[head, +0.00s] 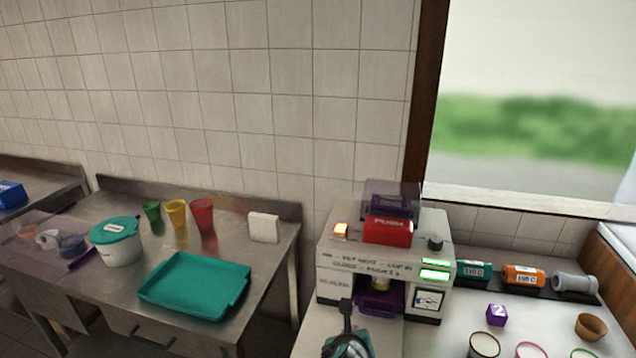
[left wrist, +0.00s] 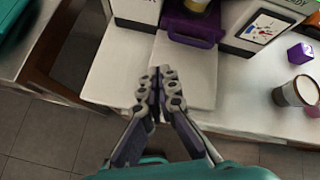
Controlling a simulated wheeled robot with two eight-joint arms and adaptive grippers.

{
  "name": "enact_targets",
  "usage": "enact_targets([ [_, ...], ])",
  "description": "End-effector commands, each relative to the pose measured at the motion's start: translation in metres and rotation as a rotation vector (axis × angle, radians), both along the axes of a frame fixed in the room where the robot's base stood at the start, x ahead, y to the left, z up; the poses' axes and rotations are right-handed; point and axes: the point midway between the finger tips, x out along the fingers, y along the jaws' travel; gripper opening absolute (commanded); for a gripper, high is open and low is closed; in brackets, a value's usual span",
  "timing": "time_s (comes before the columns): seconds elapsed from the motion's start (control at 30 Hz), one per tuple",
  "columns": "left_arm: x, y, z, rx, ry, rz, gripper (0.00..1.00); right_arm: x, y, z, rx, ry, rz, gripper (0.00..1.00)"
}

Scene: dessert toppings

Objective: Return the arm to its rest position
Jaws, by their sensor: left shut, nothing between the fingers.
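My left gripper (head: 346,310) shows at the bottom middle of the head view, in front of the white machine (head: 340,270). In the left wrist view my left gripper (left wrist: 160,80) is shut with its fingertips together and nothing between them. It is over the white counter (left wrist: 120,75), apart from the purple drawer (left wrist: 190,28) of the machine. In the head view the purple drawer (head: 380,305) sits at the machine's front, with a cup partly hidden inside. My right gripper is in neither view.
A steel table on the left holds a teal tray (head: 195,286), a lidded white tub (head: 117,240), and green (head: 153,214), yellow (head: 176,213) and red (head: 202,213) cups. On the right counter are a purple cube (head: 496,314), a brown bowl (head: 590,326) and labelled canisters (head: 523,275).

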Motion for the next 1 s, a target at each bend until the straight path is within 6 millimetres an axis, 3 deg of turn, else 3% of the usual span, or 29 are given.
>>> enact_targets([
  [0.03, -0.002, 0.031, 0.002, -0.111, 0.042, 0.137, 0.00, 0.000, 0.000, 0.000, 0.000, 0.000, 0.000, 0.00],
  [0.2, -0.025, 0.123, 0.002, -0.606, 0.182, 0.702, 0.00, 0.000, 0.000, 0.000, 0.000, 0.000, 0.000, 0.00],
  [0.4, -0.072, 0.206, -0.006, -1.199, 0.266, 1.379, 0.00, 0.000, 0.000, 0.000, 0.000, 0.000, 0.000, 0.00],
  [0.5, -0.096, 0.233, -0.013, -1.472, 0.277, 1.679, 0.00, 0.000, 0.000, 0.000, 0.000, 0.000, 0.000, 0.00],
  [0.7, -0.128, 0.259, -0.023, -1.841, 0.266, 2.065, 0.00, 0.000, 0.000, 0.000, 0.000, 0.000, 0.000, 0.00],
  [1.0, -0.135, 0.263, -0.026, -1.941, 0.261, 2.165, 0.00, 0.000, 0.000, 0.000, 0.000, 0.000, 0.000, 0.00],
])
